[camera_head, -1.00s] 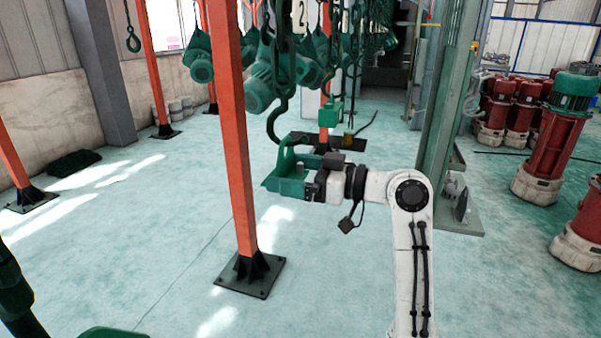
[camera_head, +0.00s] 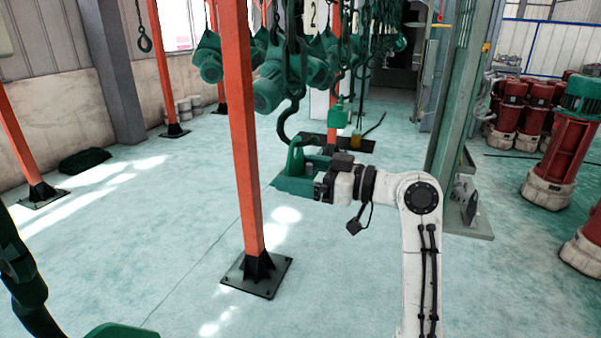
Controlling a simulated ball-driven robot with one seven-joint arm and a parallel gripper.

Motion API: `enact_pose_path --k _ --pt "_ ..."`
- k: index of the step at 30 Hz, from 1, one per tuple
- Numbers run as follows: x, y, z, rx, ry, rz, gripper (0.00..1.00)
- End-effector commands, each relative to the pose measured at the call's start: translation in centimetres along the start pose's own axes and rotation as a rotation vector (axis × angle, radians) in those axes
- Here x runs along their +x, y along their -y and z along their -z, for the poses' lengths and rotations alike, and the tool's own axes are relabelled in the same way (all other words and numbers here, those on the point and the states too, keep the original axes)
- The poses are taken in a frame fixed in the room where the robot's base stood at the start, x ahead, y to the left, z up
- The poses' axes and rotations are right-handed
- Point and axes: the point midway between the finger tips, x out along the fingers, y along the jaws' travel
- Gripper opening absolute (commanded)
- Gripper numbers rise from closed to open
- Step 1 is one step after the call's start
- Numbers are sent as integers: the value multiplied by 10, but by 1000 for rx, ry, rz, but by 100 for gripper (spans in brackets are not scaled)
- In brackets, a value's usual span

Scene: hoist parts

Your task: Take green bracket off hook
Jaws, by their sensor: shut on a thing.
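The green bracket (camera_head: 295,184) is in the middle of the head view, held in the air with its upright part at the top. My gripper (camera_head: 321,186) is shut on its right end. The dark hook (camera_head: 284,127) hangs from above, and its lower curve is right beside the top of the bracket's upright part. They overlap in this view, so I cannot tell whether the hook still passes through the bracket or touches it. My fingertips are small and partly hidden against the bracket.
An orange post (camera_head: 240,130) stands close left of the bracket, on a dark base plate (camera_head: 257,274). Green hoist motors (camera_head: 275,88) and chains hang above. A green-grey column (camera_head: 462,110) stands right of my arm. Red machines (camera_head: 560,140) stand far right.

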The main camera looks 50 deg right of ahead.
Motion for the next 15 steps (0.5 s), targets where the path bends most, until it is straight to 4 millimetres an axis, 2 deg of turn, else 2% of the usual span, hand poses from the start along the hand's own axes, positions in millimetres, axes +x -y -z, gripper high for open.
enact_pose_path --k 15 --pt "-1 0 2 1 15 0 36"
